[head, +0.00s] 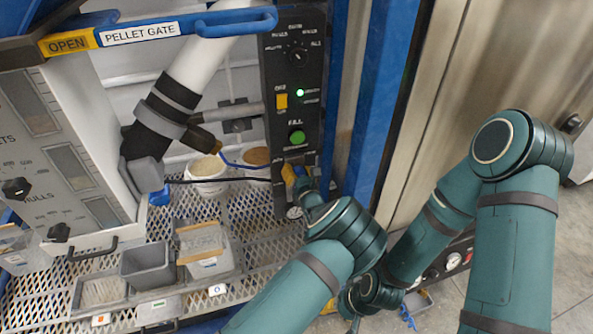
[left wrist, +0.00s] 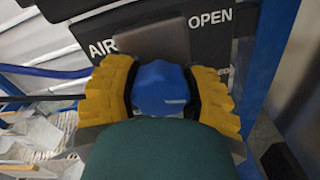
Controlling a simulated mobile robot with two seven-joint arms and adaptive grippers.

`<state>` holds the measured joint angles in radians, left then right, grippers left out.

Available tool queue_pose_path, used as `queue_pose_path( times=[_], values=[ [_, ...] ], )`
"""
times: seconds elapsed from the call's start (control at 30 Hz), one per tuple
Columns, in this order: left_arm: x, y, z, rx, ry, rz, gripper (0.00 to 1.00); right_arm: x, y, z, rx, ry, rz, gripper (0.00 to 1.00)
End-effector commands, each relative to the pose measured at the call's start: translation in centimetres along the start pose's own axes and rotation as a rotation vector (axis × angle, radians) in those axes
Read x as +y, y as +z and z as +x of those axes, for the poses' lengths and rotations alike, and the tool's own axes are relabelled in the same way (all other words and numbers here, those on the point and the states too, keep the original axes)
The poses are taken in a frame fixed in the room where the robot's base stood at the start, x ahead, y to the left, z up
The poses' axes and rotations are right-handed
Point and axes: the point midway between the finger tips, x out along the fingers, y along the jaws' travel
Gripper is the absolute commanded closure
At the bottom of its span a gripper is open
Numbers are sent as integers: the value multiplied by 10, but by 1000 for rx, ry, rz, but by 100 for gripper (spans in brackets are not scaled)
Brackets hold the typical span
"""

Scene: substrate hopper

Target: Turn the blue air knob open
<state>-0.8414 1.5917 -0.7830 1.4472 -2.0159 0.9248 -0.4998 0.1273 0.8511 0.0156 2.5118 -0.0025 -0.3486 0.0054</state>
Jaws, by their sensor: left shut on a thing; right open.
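The blue air knob (left wrist: 162,88) sits between the yellow-padded fingers of my left gripper (left wrist: 163,93) in the left wrist view. The fingers are shut on it from both sides. Behind it is a dark panel with the word AIR to the left and OPEN to the right; part of the lettering is covered. In the head view my left gripper (head: 291,178) is at the lower end of the black control panel (head: 295,80), and its fingers and wrist hide the knob. My right arm reaches down at the right; its gripper fingers cannot be made out.
A pressure gauge (head: 294,212) is just below my left gripper. A white bucket (head: 207,187) and grey bins (head: 147,267) stand on the mesh shelf to the left. A blue post (head: 367,110) is close to the panel's right. The pellet gate handle (head: 235,21) is above.

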Motion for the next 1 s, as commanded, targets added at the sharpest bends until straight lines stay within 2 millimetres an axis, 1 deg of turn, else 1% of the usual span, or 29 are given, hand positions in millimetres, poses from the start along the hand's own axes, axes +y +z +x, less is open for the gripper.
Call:
queue_pose_path(
  times=[0.27,0.6,0.8,1.0],
  values=[
    [-1,-1,0,2,1,-265,90,2,0,4,1,0,0,53],
    [-2,-2,0,3,1,-586,90,5,-1,14,6,0,-1,53],
    [-2,-3,0,3,1,-755,90,8,-2,22,10,1,-2,53],
    [-3,-2,-1,4,0,-887,90,11,-3,30,14,1,-2,53]
  ],
)
